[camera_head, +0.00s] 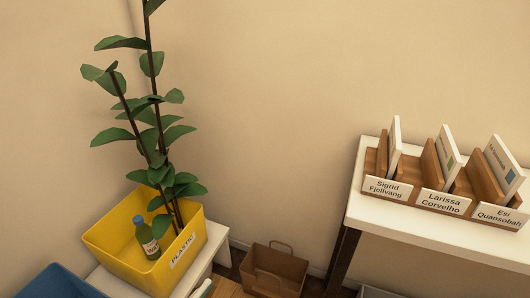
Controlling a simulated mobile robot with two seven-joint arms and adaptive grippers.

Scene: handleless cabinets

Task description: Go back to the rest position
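Neither of my grippers shows in the head view, and no part of my arms is clearly visible. A yellow bin (120,248) labelled "PLASTIC" stands on a white surface (215,243) at the lower left. A green bottle with a blue cap (147,240) stands inside it, slightly tilted. A wooden letter holder (430,165) with several name labels stands on a white table (385,216) at the right. White cards or envelopes stand in its slots.
A tall green plant (155,130) rises behind or in the yellow bin; its base is hidden. A blue container (55,283) is cut off at the lower left corner. A brown bag or box (275,272) stands low between the two surfaces. A beige wall closes the back.

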